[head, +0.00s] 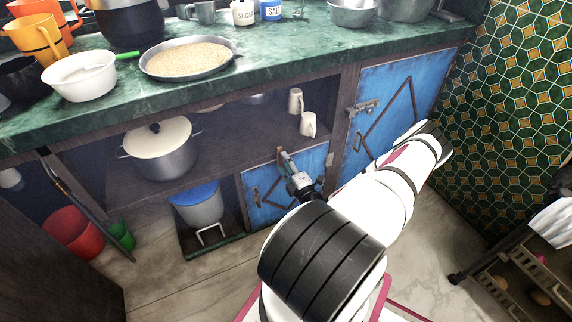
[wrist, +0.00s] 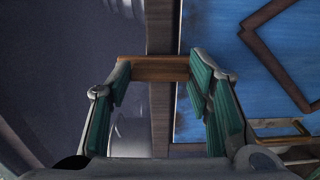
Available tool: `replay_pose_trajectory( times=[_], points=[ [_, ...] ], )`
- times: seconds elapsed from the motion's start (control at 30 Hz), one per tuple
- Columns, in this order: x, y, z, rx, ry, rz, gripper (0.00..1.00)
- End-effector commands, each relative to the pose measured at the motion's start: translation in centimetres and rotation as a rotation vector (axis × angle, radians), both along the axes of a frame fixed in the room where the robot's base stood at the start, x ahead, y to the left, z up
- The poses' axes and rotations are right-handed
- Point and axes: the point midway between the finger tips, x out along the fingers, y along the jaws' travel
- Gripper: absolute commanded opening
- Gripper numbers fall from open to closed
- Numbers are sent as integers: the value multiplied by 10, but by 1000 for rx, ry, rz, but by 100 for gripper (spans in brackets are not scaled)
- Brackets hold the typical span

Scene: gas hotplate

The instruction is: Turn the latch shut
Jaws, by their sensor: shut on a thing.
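The latch (wrist: 153,68) is a brown wooden bar in the wrist view. It crosses the dark frame strip (wrist: 160,30) beside the blue door (wrist: 225,65), and its right end lies at the door's edge. My gripper (wrist: 156,78) is shut on the latch, with one green-padded finger at each end of the bar. In the head view my gripper (head: 287,160) is at the top edge of the small lower blue door (head: 262,208). My gripper and arm cover part of that door, and I cannot make out the latch there.
A larger blue door (head: 395,85) with a metal bolt (head: 363,107) stands to the right. The open shelf above the small door holds a lidded pot (head: 160,150) and two mugs (head: 308,124). A bin (head: 198,205) stands to the left. A dark rack (head: 520,275) is at far right.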

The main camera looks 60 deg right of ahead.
Motion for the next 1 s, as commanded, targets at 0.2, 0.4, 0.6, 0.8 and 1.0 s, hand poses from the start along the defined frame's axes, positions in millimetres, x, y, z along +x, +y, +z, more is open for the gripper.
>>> replay_pose_trajectory(
  times=[0.2, 0.4, 0.6, 0.8, 1.0],
  points=[
    [-1, 0, -1, 4, 1, -2, 19],
    [0, 0, -1, 3, 1, -2, 67],
    [0, 0, 0, 1, 0, -1, 67],
    [-12, 7, -1, 2, 1, -1, 67],
    [-45, 27, -1, 4, 1, -3, 67]
  ],
)
